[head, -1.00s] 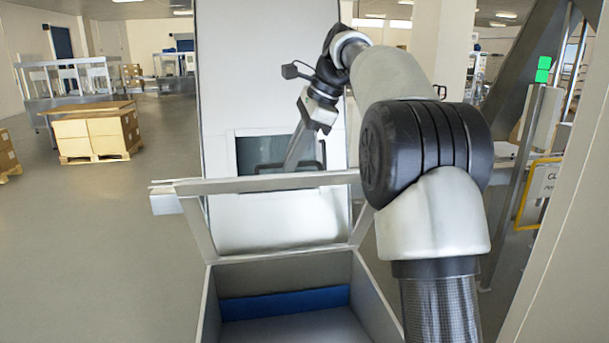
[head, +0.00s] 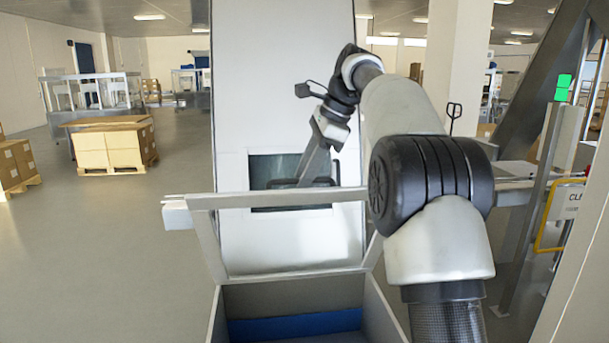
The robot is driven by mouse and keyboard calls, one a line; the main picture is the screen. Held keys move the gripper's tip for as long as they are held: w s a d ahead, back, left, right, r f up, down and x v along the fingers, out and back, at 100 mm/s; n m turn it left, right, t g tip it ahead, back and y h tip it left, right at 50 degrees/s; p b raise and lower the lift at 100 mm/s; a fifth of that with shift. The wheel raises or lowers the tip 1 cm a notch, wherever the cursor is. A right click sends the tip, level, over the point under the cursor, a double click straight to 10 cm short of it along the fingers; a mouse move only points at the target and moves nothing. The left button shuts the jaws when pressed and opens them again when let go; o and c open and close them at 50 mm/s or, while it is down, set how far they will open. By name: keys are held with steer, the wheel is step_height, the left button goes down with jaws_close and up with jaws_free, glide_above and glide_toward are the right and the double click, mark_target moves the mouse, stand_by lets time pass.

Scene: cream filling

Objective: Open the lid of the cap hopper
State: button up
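The cap hopper (head: 383,318) is an open-topped box at the bottom centre, with a blue band inside. Its lid (head: 275,201) appears to be the grey frame rising from the hopper's back edge. It is raised steeply, with the white panel behind showing through it. A dark handle loop (head: 333,182) shows just above the lid's top bar. My gripper (head: 301,184) points down at this handle, at or just behind the bar. Its fingertips are small and partly hidden, so I cannot tell whether they grip the handle.
A tall white panel (head: 285,80) with a dark window stands behind the lid. Grey posts and a yellow-framed sign (head: 568,205) are at the right. Boxes on a pallet (head: 112,148) stand on the left, with clear floor (head: 110,250) in front.

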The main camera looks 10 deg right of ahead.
steer(key=shift+r, duration=0.1)
steer(key=shift+v, duration=2.35)
steer(key=s+d, duration=0.1)
steer(key=d, duration=0.2)
steer(key=s+d, duration=0.2)
steer(key=d, duration=0.2)
steer(key=s+d+b, duration=0.1)
steer(key=s+d, duration=0.1)
steer(key=d, duration=0.2)
steer(key=shift+s+r, duration=0.1)
